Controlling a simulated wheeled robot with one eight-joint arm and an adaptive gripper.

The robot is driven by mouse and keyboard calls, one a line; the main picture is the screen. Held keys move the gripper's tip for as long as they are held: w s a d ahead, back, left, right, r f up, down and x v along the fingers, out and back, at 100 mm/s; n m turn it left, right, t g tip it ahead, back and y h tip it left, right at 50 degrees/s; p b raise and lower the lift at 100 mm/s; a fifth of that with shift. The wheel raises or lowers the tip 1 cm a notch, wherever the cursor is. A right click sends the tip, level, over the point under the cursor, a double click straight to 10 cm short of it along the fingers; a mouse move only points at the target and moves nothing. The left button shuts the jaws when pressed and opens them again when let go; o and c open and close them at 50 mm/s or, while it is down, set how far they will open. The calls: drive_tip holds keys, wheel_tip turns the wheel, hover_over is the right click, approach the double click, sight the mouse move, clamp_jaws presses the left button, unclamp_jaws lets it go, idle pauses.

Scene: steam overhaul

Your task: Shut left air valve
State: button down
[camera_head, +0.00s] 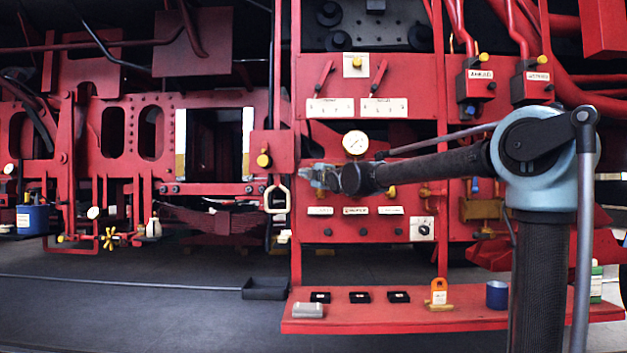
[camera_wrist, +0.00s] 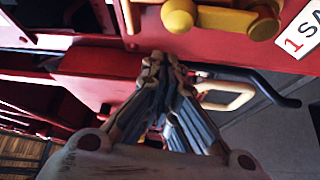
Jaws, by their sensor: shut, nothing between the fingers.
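My gripper (camera_head: 308,174) is at the left edge of the red panel in the head view, at the height of a row of yellow valves. In the wrist view its fingertips (camera_wrist: 157,66) are together and empty. A yellow valve (camera_wrist: 220,18) shows just above and to the right of the fingertips, apart from them, partly cut off by the top edge. A white label (camera_wrist: 300,28) starting "1 SA" is beside it. I cannot tell which valve is the left air valve.
A cream loop handle (camera_head: 277,199) hangs left of the panel; it also shows behind my fingers in the wrist view (camera_wrist: 228,91). A gauge (camera_head: 355,142) sits above my arm. A red shelf (camera_head: 420,316) with small items juts out below. The floor (camera_head: 130,306) at left is clear.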

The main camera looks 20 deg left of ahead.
drive_tip(key=shift+w+d+f, duration=0.15)
drive_tip(key=shift+w+d, duration=0.1)
drive_tip(key=shift+d, duration=0.35)
drive_tip(key=shift+w+d+f, duration=0.1)
drive_tip(key=shift+w+d, duration=0.15)
drive_tip(key=shift+d, duration=0.3)
drive_tip(key=shift+d, duration=0.15)
